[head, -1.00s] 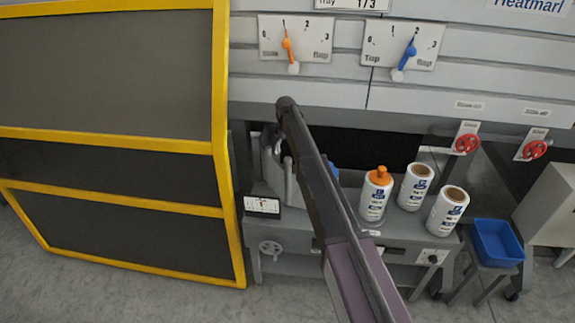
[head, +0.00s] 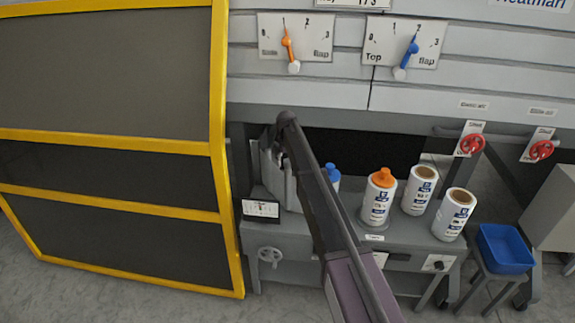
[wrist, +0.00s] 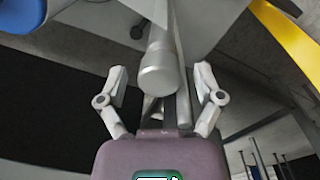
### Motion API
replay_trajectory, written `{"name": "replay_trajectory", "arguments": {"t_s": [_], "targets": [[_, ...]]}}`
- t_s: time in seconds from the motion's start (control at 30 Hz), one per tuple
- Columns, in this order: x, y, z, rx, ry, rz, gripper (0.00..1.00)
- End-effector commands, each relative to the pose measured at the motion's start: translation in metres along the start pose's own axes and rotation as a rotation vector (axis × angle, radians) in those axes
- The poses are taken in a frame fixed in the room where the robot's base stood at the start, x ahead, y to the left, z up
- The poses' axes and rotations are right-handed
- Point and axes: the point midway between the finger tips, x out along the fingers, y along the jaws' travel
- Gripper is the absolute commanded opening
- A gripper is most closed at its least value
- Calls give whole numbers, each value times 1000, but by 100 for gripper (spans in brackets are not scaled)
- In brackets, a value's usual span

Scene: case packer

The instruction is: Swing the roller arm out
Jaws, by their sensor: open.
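In the wrist view my gripper (wrist: 160,72) is open, with one finger on each side of a grey cylinder with a rounded end (wrist: 158,78). The cylinder looks like the roller or the end of its arm, but I cannot be sure. A thin grey bar runs down behind it. I cannot tell whether either finger touches it; a gap shows on both sides. In the head view my arm reaches under the machine's grey front panels, and its dark links hide most of the gripper and the roller arm.
A yellow-framed dark guard (head: 228,190) stands close on the left. A grey bench (head: 395,240) holds an orange-capped bottle (head: 379,200), two white rolls (head: 420,190) and a partly hidden blue-capped bottle (head: 332,178). A blue bin (head: 505,250) stands right. Red handwheels (head: 472,144) hang above.

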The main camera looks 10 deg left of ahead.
Motion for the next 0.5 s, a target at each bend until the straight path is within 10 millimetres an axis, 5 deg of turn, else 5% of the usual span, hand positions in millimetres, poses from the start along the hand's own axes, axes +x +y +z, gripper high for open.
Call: {"name": "replay_trajectory", "arguments": {"t_s": [0.33, 0.5], "targets": [[1, 0, 0, 0, 0, 0, 85], [1, 0, 0, 0, 0, 0, 37]]}}
